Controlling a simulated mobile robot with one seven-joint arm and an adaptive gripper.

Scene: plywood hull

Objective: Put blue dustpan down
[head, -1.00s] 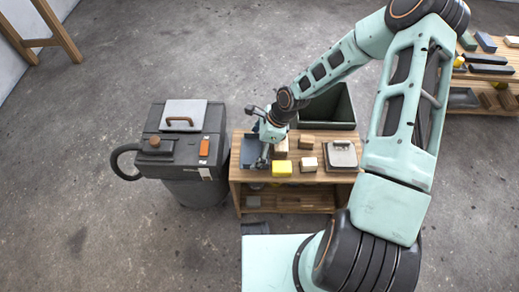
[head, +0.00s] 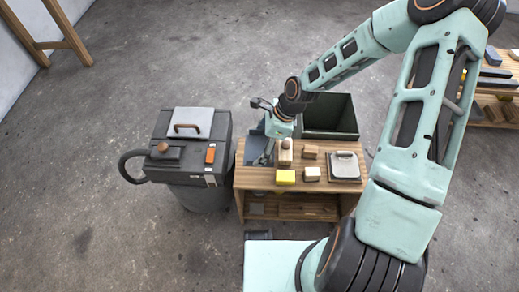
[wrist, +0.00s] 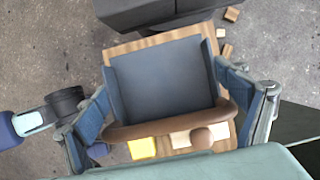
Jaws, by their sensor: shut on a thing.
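The blue dustpan (wrist: 165,80) fills the middle of the wrist view, its flat pan facing the camera, with raised side walls and a brown rounded edge nearest me. My gripper (wrist: 172,100) is shut on it, one finger at each side. In the head view the dustpan (head: 255,148) is at the left end of the wooden bench (head: 262,178), partly hidden by my gripper (head: 270,152). It is over or on the bench top; I cannot tell whether it touches.
A yellow block (head: 286,177), small wooden blocks (head: 312,174), a knobbed wooden block (head: 285,155) and a grey handled plate (head: 343,166) crowd the bench. A dark open crate (head: 330,134) stands behind.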

